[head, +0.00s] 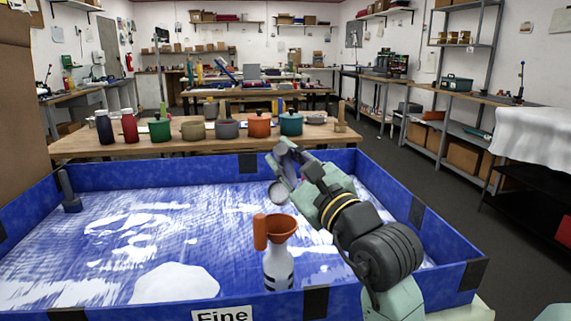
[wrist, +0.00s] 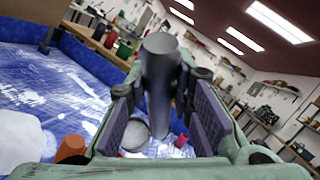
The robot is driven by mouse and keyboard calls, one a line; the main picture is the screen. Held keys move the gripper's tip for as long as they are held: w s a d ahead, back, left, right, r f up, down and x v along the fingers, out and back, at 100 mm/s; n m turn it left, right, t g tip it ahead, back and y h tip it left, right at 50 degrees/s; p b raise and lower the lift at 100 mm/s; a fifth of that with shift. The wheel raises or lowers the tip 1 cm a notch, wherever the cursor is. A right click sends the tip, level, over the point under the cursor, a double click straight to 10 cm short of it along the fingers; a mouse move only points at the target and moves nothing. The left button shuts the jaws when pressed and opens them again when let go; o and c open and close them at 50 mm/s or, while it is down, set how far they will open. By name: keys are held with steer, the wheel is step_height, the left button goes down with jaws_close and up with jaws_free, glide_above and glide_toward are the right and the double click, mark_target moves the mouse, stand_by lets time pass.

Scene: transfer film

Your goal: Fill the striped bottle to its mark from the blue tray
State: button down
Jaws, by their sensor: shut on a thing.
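My gripper (head: 298,172) is shut on the dark grey handle of a scoop (wrist: 160,72). It holds the scoop above the blue tray (head: 105,290), beyond and above the funnel in the head view. The scoop's round grey bowl (head: 279,193) hangs below the fingers; it also shows in the wrist view. I cannot tell whether it holds anything. The striped bottle (head: 278,268), white with dark bands, stands upright near the tray's front wall. An orange funnel (head: 281,228) with a side handle sits in its mouth. The bottle's mark and fill level cannot be made out.
White powder (head: 175,284) lies in patches across the tray floor, thickest at front left. A dark upright tool (head: 69,192) stands in the left corner. A "Fine" label (head: 222,315) is on the front wall. A wooden table (head: 220,140) with several pots stands behind.

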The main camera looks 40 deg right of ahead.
steer(key=shift+s+a+f+n+t+b, duration=0.4)
steer(key=shift+a+f+n+t+b, duration=0.15)
steer(key=shift+b, duration=1.35)
